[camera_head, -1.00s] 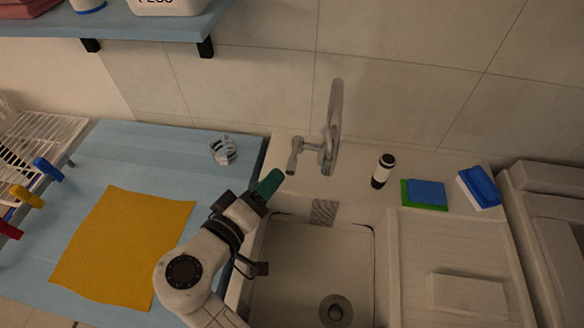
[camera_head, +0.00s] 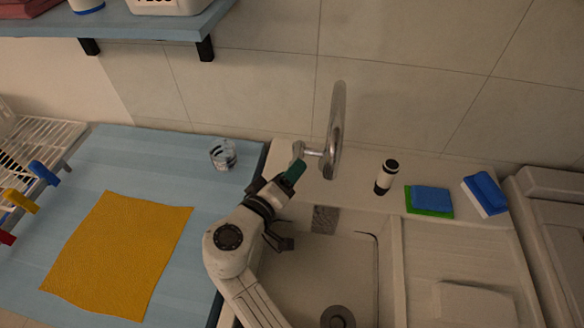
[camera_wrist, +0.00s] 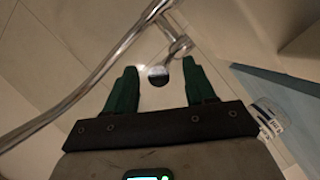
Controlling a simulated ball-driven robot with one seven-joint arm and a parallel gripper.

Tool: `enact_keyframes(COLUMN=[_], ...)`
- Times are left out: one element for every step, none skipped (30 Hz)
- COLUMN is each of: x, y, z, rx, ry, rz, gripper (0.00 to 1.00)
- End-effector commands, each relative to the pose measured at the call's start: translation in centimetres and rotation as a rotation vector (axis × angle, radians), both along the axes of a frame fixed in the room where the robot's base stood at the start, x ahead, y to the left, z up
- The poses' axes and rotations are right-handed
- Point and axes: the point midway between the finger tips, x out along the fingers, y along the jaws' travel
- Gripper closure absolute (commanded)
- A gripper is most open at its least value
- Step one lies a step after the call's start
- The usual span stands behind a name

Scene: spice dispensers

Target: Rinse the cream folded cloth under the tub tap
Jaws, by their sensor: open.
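The chrome tub tap (camera_head: 336,130) stands behind the sink, with a tall spout and a side lever (camera_head: 299,150). My gripper (camera_head: 294,168) has green fingers and is at the lever, partly covering it. In the wrist view my gripper (camera_wrist: 160,82) is open, and the lever's round end (camera_wrist: 158,76) shows between the fingertips in the picture; I cannot tell whether they touch it. The tap pipe (camera_wrist: 98,75) crosses the upper left there.
The sink basin (camera_head: 350,260) has a drain and looks empty. Left, a glass (camera_head: 222,154) and yellow cloth (camera_head: 115,250) lie on the blue counter.

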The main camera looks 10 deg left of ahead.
Motion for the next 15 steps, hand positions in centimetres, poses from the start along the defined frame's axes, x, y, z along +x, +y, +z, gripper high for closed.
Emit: enact_keyframes(x=[0.5, 0.8, 1.1, 1.2, 1.4, 1.5, 1.6, 1.6, 1.7, 1.7, 1.7, 1.7, 1.7, 1.7, 1.7], y=[-0.3, -0.3, -0.5, -0.5, -0.6, -0.6, -0.6, -0.6, -0.6, -0.7, -0.6, -0.6, -0.6, -0.7, -0.7], z=[-0.1, -0.1, -0.2, -0.3, -0.3, -0.4, -0.4, -0.4, -0.4, -0.4, -0.4, -0.4, -0.4, -0.4, -0.4], rx=[0.0, 0.0, 0.0, 0.0, 0.0, 0.0, 0.0, 0.0, 0.0, 0.0, 0.0, 0.0, 0.0, 0.0, 0.0], ry=[0.001, 0.0, 0.001, 0.001, 0.001, 0.001, 0.001, 0.001, 0.001, 0.001, 0.001, 0.001, 0.001, 0.001, 0.001], rz=[-0.003, -0.002, -0.002, -0.002, -0.002, -0.002, 0.0, 0.0, 0.0, 0.001, 0.001, 0.001, 0.001, 0.001, 0.001], gripper=[0.45, 0.45, 0.45, 0.45, 0.45, 0.45, 0.45, 0.45, 0.45, 0.45, 0.45, 0.45, 0.45, 0.45, 0.45])
